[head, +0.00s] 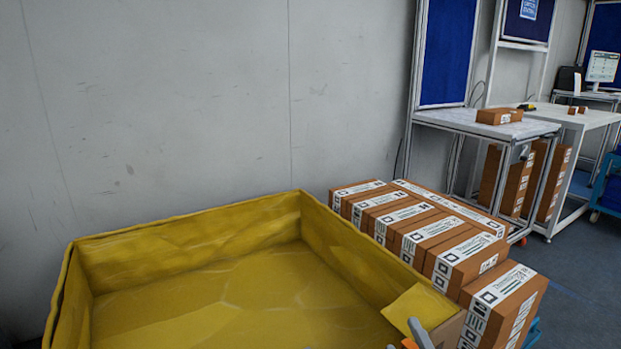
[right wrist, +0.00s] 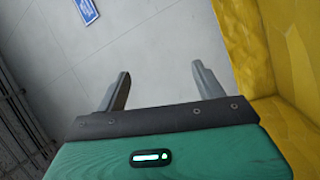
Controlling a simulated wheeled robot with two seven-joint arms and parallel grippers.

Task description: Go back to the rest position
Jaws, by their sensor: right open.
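My right gripper (head: 416,335) shows only in part at the bottom edge of the head view, at the front right corner of the yellow bin (head: 340,247). In the right wrist view its two grey fingers (right wrist: 160,70) are spread apart with nothing between them. The yellow bin's wall fills the right side of that view, beside the fingers. My left gripper is in neither view.
The part of the bin's floor in view is empty. Several brown cartons (head: 455,255) with white labels stand packed together right of the bin. A workbench (head: 480,123) with a carton (head: 499,116) stands behind them. A grey wall (head: 200,100) closes the back.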

